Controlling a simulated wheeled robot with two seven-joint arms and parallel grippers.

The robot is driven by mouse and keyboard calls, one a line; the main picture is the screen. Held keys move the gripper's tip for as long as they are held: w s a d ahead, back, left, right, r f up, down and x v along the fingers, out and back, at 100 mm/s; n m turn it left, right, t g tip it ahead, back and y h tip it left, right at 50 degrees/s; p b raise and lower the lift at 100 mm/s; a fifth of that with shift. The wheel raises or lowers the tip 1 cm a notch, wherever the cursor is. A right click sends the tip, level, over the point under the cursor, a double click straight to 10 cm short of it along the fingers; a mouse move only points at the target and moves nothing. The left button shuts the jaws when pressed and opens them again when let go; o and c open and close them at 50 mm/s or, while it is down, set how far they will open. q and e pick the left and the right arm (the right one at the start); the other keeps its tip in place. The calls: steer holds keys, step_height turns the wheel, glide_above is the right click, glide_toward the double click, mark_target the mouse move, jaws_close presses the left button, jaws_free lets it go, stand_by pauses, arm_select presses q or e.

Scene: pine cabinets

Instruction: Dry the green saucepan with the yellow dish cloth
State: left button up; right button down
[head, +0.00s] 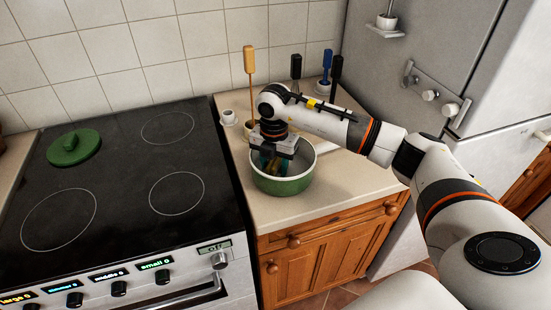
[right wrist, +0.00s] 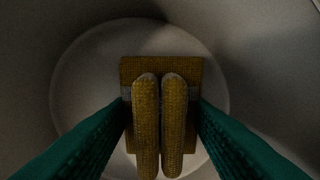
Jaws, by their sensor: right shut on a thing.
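The green saucepan (head: 283,187) stands upright on the beige counter right of the stove, its pale inside open to the top. My right gripper (head: 274,158) reaches down into it from above. In the right wrist view the gripper (right wrist: 160,105), with teal fingers at both sides, is shut on the yellow dish cloth (right wrist: 160,68). The cloth is over the pan's pale round bottom (right wrist: 85,85); I cannot tell whether it touches. In the head view the cloth is mostly hidden by the gripper and the pan wall. My left gripper is not in view.
A green lid (head: 74,150) lies on the black stove top (head: 110,190). Behind the pan stand a yellow-handled utensil (head: 250,62), dark and blue-handled utensils (head: 326,68) and a small white cup (head: 228,117). Tiled wall is behind, a grey fridge (head: 415,50) at right. The counter's front right (head: 355,180) is clear.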

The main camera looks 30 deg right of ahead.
mark_target(309, 156)
steer(key=shift+s+a, duration=0.1)
steer(key=shift+s, duration=0.05)
steer(key=shift+s, duration=0.85)
steer(key=shift+d, duration=0.25)
steer(key=shift+s+d+p, duration=0.3)
steer(key=shift+s+d, duration=0.2)
steer(key=shift+d, duration=0.05)
steer(key=shift+w+d, duration=0.1)
steer(key=shift+d, duration=0.75)
